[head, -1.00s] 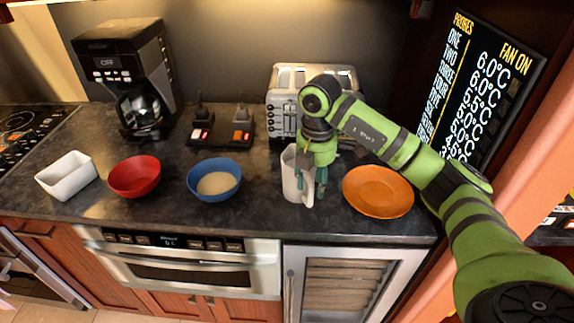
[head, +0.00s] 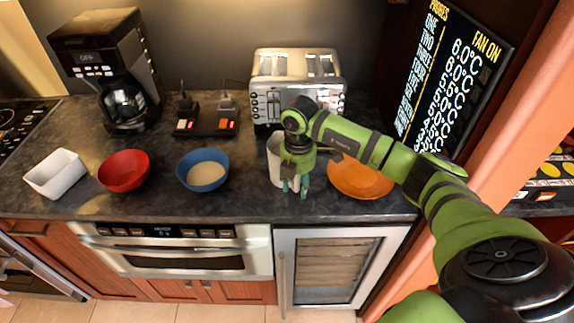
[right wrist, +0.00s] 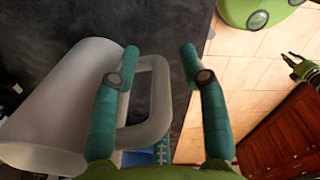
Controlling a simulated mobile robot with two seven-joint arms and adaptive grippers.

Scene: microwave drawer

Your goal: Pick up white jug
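The white jug (head: 275,158) stands upright on the dark counter in front of the toaster, partly hidden by my right gripper (head: 294,186). In the right wrist view the jug (right wrist: 55,105) lies to the left, with its loop handle (right wrist: 158,105) towards the gripper. My right gripper (right wrist: 160,50) is open, its teal fingers spread on either side of the handle's outer bar. One finger overlaps the handle's opening; contact is not clear. My left gripper (right wrist: 293,64) shows small at the right edge of the wrist view, its fingers apart; it is outside the head view.
An orange plate (head: 360,180) lies close right of the jug. A blue bowl (head: 203,172), a red bowl (head: 124,172) and a white dish (head: 57,174) stand to the left. The toaster (head: 298,82) is behind the jug. The coffee maker (head: 110,75) stands at back left.

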